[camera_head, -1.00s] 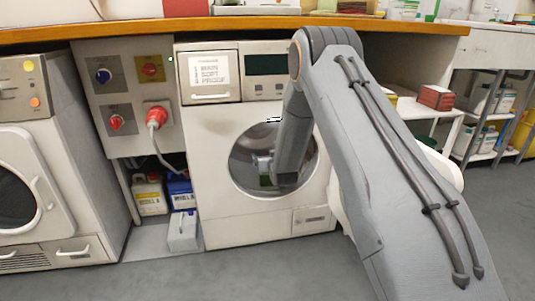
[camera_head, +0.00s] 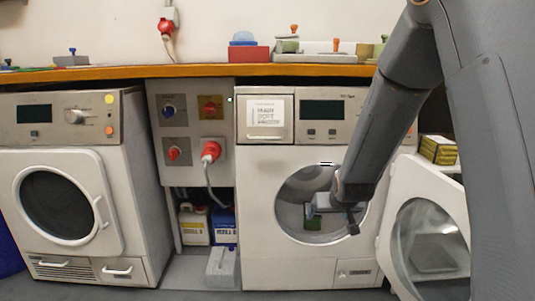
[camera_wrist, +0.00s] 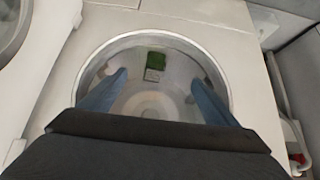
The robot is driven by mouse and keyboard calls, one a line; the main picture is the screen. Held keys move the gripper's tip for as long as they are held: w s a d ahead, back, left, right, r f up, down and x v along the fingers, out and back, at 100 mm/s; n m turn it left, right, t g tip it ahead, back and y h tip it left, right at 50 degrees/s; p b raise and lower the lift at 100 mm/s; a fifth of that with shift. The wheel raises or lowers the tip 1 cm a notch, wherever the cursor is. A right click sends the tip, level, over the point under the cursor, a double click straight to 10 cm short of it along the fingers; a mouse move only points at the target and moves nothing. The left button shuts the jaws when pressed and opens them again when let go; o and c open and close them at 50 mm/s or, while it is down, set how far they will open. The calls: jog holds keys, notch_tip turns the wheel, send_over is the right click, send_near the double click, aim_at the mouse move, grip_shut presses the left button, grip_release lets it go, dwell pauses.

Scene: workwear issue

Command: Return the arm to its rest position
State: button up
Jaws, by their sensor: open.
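My gripper (camera_head: 338,203) is at the round opening of the right-hand washing machine (camera_head: 270,190). In the wrist view its two blue fingers (camera_wrist: 158,77) are spread apart with nothing between them, pointing into the drum. A green item with a pale label (camera_wrist: 155,62) lies inside the drum, beyond the fingertips and apart from them. It also shows as a small green patch in the head view (camera_head: 309,222), partly hidden. My arm reaches down from the upper right. How deep the fingertips sit in the opening is hard to tell.
The machine's round door (camera_head: 395,215) stands open at the right, close to my arm. A second machine (camera_head: 130,190) with a shut door is at the left. Canisters (camera_head: 194,228) stand between them under a socket panel (camera_head: 165,130). A wooden counter (camera_head: 200,71) runs above.

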jog(key=s+r+g, duration=0.3)
jog(key=s+g, duration=0.3)
jog(key=s, duration=2.1)
jog(key=s+a+r+n+g+y+p, duration=0.1)
jog(key=s+a+r+n, duration=0.3)
jog(key=s+a, duration=0.55)
jog(key=s+a+r+n+g+y+p, duration=0.1)
jog(key=s+a+r+n+p, duration=0.15)
jog(key=s+a+r, duration=0.7)
jog(key=w+d+r+m+p, duration=0.1)
jog(key=d+r+p, duration=0.5)
jog(key=p, duration=0.6)
jog(key=w+d+r+m+h+p, duration=0.1)
jog(key=d+r+m+p, duration=0.2)
jog(key=d+r+p, duration=0.3)
jog(key=d+r+m+h+p, duration=0.1)
jog(key=d+r+p, duration=0.5)
jog(key=r+p, duration=0.8)
jog(key=m+p, duration=0.1)
jog(key=p, duration=0.4)
jog(key=shift+w+d, duration=0.35)
jog(key=shift+w, duration=0.05)
jog(key=shift+m, duration=0.25)
jog(key=shift+c, duration=0.4)
